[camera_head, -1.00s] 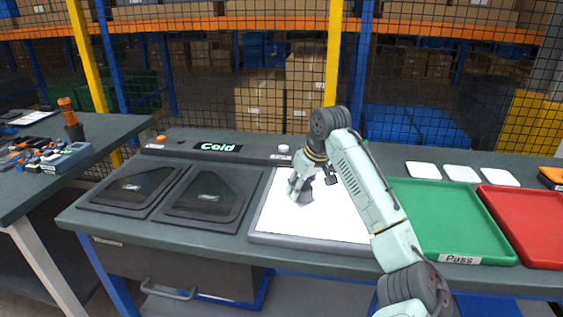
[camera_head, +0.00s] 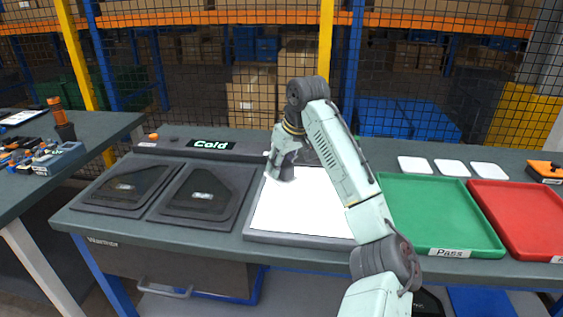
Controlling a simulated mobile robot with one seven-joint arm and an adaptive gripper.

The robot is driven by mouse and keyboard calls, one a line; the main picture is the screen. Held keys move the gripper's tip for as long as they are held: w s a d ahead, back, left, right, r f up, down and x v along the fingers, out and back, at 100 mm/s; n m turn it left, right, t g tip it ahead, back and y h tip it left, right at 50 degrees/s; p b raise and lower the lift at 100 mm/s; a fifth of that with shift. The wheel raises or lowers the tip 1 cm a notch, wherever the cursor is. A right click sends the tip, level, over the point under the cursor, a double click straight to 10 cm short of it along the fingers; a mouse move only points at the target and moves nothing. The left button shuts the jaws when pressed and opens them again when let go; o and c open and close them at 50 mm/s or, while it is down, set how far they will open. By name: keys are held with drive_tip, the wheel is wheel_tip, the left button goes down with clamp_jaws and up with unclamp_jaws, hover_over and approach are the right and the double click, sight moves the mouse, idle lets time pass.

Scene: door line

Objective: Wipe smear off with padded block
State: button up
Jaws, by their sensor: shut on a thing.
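The white panel (camera_head: 302,212) lies flat in its grey frame on the bench, brightly lit. I cannot make out any smear on its visible part. My gripper (camera_head: 281,173) points down at the panel's far left corner, shut on the padded block. The block is small and mostly hidden by the fingers, so I cannot tell whether it touches the panel. My arm hides part of the panel's right side.
Two dark hatches (camera_head: 203,190) lie left of the panel, with a "Cold" sign (camera_head: 211,145) behind. A green "Pass" tray (camera_head: 440,215) and a red tray (camera_head: 515,215) are at right. White square pads (camera_head: 450,168) lie behind them. A mesh fence stands behind the bench.

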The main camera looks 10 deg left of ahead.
drive_tip(key=shift+r, duration=1)
drive_tip(key=shift+d, duration=0.1)
